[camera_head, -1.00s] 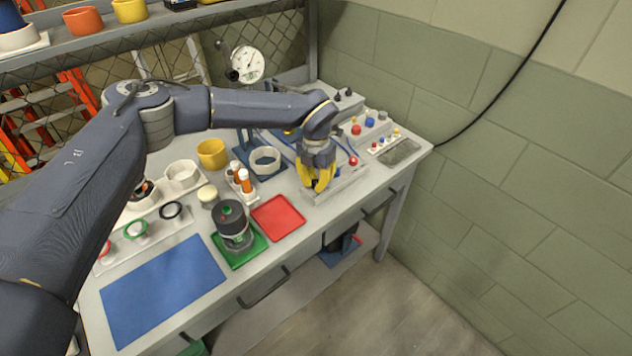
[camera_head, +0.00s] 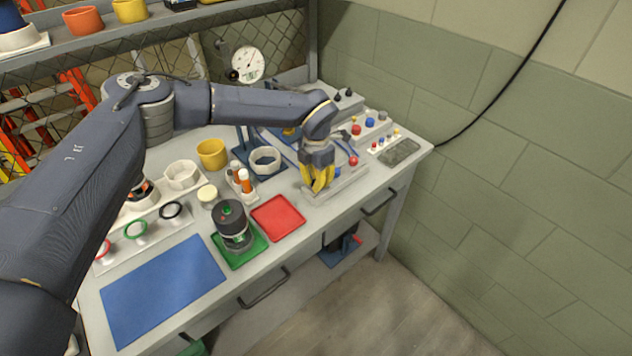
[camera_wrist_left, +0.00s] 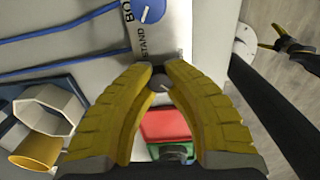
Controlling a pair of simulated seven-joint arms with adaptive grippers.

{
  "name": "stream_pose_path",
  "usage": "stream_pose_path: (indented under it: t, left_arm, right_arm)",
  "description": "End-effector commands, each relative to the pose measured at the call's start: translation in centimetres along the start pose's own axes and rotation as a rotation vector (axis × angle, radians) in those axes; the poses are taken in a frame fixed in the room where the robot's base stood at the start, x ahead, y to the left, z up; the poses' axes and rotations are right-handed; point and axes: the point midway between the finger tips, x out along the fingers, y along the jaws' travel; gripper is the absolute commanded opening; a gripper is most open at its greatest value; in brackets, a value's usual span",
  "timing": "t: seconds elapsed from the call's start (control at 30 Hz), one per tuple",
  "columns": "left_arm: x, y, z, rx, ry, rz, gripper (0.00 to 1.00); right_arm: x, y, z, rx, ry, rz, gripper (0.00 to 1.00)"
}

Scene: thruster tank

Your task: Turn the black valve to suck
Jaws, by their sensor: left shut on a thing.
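The black valve (camera_wrist_left: 159,80) shows in the left wrist view as a small dark round knob on a pale grey panel. It sits between my left fingertips, and they cover much of it. My left gripper (camera_head: 318,182) points down at the panel and is shut on the knob; its yellow fingers also fill the left wrist view (camera_wrist_left: 160,75). A blue knob (camera_wrist_left: 150,10) with a white mark sits beside printed lettering that is only partly readable. What appears to be my right gripper (camera_wrist_left: 268,36) hangs over the floor at upper right, its yellow tips apart.
A red tray (camera_head: 278,217) and a green tray (camera_head: 240,257) with a dark jar (camera_head: 233,225) lie left of the panel. A white ring holder (camera_head: 264,160) stands behind. A red knob (camera_head: 353,161) is close right of the gripper.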

Motion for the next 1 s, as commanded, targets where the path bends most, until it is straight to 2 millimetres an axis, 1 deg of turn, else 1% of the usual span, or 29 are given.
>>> stream_pose_path:
  t: [0.13,0.17,0.43,0.67,0.77,0.87,1.0]
  left_arm:
    - [0.0,0.0,0.0,0.0,0.0,0.0,0.0]
    - [0.0,0.0,0.0,0.0,0.0,0.0,0.17]
    - [0.0,0.0,0.0,0.0,0.0,0.0,0.48]
    - [0.0,0.0,0.0,-0.001,0.0,0.0,0.49]
    - [-0.3,0.0,0.0,-0.001,-0.001,0.0,0.49]
    - [-1.2,0.1,0.1,-0.001,-0.002,0.001,0.49]
    - [-3.4,0.1,0.0,-0.001,-0.002,0.002,0.49]
  right_arm:
    - [0.0,0.0,0.0,0.0,0.0,0.0,0.89]
    - [0.0,0.0,0.0,0.0,0.0,0.0,0.89]
    - [0.0,0.0,0.0,0.0,0.0,0.0,0.89]
    - [0.0,0.1,0.0,0.0,0.0,0.0,0.89]
    - [0.0,0.1,0.0,0.0,0.0,0.001,0.89]
    - [0.0,0.1,0.0,0.0,0.0,0.001,0.89]
    - [0.0,0.0,0.0,0.0,0.0,0.0,0.89]
